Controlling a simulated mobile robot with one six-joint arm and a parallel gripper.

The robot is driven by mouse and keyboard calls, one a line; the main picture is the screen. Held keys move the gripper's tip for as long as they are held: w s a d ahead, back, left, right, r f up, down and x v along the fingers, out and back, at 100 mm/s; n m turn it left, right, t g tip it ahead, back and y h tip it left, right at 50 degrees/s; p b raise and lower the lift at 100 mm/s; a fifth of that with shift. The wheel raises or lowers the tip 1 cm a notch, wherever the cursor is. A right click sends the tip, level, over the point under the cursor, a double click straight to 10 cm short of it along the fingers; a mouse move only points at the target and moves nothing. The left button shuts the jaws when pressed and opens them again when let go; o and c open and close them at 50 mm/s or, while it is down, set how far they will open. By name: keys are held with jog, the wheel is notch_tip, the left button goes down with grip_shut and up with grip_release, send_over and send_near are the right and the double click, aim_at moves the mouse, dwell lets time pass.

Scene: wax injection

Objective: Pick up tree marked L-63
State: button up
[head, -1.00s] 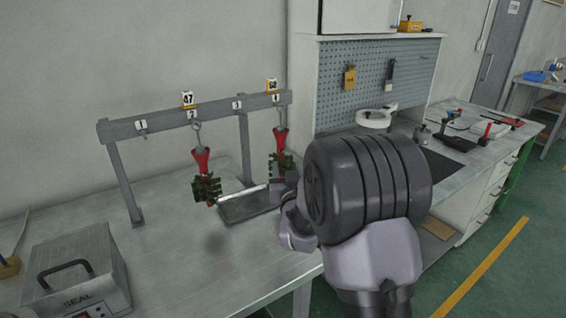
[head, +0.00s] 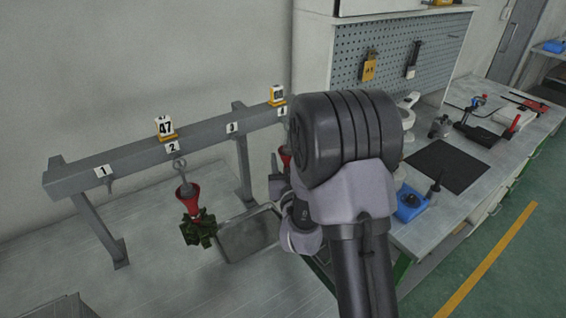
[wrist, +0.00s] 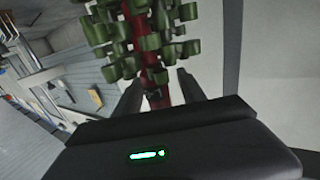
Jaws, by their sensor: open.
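A tree with a red cup and green pieces hangs at hook 4 (head: 286,158); my arm hides most of it in the head view. Close up in the wrist view, its red stem (wrist: 152,90) and green pieces (wrist: 150,42) show. My gripper (wrist: 160,92) is open, with one finger on each side of the stem; contact cannot be told. The tag above hook 4 (head: 277,95) is too small to read. Another red and green tree (head: 190,215) hangs at hook 2 under a tag reading 47 (head: 165,128).
The grey rail (head: 205,138) with numbered hooks stands on the table. A metal tray (head: 248,236) lies beneath it. A counter at the right holds a dark mat (head: 447,166) and a blue container (head: 409,203). Hooks 1 and 3 are empty.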

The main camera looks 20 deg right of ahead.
jog(key=shift+d+r, duration=0.1)
jog(key=shift+s, duration=0.15)
jog(key=shift+c, duration=1.1)
grip_shut()
